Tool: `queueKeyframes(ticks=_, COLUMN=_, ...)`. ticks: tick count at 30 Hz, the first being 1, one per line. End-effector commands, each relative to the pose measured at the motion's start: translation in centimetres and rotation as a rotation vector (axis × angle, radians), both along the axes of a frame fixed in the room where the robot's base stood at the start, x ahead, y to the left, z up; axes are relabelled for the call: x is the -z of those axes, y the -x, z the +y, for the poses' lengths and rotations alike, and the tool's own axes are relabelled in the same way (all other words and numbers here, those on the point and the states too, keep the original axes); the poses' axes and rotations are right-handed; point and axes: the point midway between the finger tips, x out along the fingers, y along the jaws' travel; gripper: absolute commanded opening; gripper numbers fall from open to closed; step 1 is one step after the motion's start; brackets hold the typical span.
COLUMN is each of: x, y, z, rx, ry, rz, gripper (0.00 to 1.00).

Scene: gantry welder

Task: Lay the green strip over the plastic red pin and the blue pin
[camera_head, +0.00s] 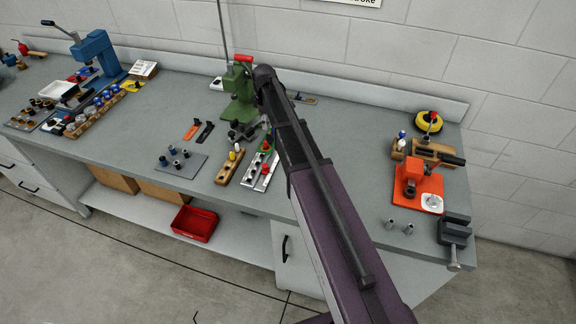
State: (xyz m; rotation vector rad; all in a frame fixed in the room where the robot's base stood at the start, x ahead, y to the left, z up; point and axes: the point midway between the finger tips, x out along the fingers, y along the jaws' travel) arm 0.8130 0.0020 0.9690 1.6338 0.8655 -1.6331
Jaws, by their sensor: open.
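A light metal plate with holes (257,178) lies on the bench at the middle. A small red pin (265,169) stands on it. My arm covers part of this spot, so I cannot tell whether the green piece lies on any pin. I cannot make out the blue pin for sure there. My gripper (268,124) is open, small and dark, below my wrist near the green piece, partly hidden.
A green press (239,92) stands just behind. A wooden block (229,169) with yellow and white pins, a grey plate (181,161) with dark pegs, and orange (192,131) and black (205,132) strips lie left. An orange fixture (414,180) and a vise (454,232) stand right.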

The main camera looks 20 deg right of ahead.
Motion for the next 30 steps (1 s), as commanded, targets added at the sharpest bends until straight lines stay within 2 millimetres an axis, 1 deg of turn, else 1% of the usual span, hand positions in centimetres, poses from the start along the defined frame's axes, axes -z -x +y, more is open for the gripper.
queueKeyframes(ticks=1, x=-0.9, y=0.0, z=0.0, rx=0.0, ry=0.0, rz=0.0, gripper=0.5)
queueKeyframes(ticks=12, x=-3.8, y=0.0, z=0.0, rx=0.0, ry=0.0, rz=0.0, gripper=0.5)
queueKeyframes(ticks=14, x=-3.1, y=0.1, z=-0.1, rx=0.041, ry=0.0, rz=0.0, gripper=0.5)
queueKeyframes(ticks=30, x=-2.1, y=0.5, z=-0.3, rx=0.401, ry=0.0, rz=0.0, gripper=0.5)
